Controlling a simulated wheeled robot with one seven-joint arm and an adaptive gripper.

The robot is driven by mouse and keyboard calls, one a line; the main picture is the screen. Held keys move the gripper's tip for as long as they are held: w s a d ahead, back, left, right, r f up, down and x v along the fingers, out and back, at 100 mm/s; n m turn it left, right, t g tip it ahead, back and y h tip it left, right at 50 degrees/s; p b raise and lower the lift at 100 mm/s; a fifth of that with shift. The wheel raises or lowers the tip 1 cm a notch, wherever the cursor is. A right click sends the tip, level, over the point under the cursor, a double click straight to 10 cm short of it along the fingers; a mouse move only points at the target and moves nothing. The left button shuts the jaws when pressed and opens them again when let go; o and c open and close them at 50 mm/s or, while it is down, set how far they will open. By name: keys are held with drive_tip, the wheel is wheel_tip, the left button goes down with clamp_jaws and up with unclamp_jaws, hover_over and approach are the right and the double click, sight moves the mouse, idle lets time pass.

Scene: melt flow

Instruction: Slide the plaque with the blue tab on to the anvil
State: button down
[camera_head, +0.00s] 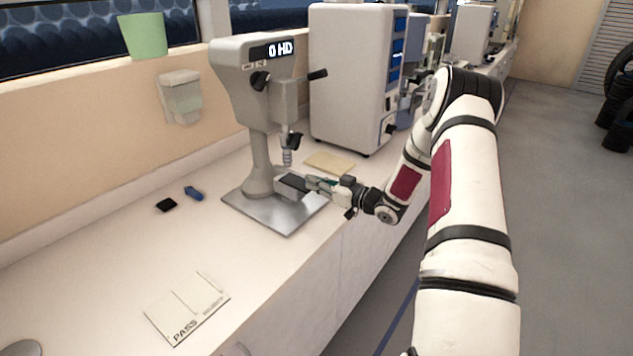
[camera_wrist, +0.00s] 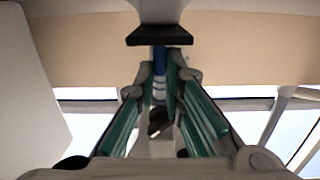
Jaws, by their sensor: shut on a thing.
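A dark plaque (camera_head: 292,182) lies at the anvil (camera_head: 289,193) of the hardness tester, below its indenter (camera_head: 287,157). Whether the plaque rests flat on the anvil or hovers just over it, I cannot tell. In the wrist view the dark plaque (camera_wrist: 160,36) is beyond the fingertips, with its blue tab (camera_wrist: 158,56) between them. My gripper (camera_head: 313,183) comes in from the right and is shut on the blue tab; its green-padded fingers also show in the wrist view (camera_wrist: 160,78). In the head view the tab is hidden by the fingers.
The tester (camera_head: 262,110) stands on a metal base plate (camera_head: 285,217); its display reads 0 HD. A tall white machine (camera_head: 350,80) and a beige pad (camera_head: 330,163) are behind. A small black piece (camera_head: 166,205), a blue piece (camera_head: 193,193) and a PASS board (camera_head: 187,308) lie left.

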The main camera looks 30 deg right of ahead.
drive_tip(key=c, duration=1.6)
unclamp_jaws()
drive_tip(key=shift+s, duration=0.15)
drive_tip(key=v, duration=1.1)
drive_tip(key=shift+s+d, duration=0.2)
drive_tip(key=shift+s, duration=0.15)
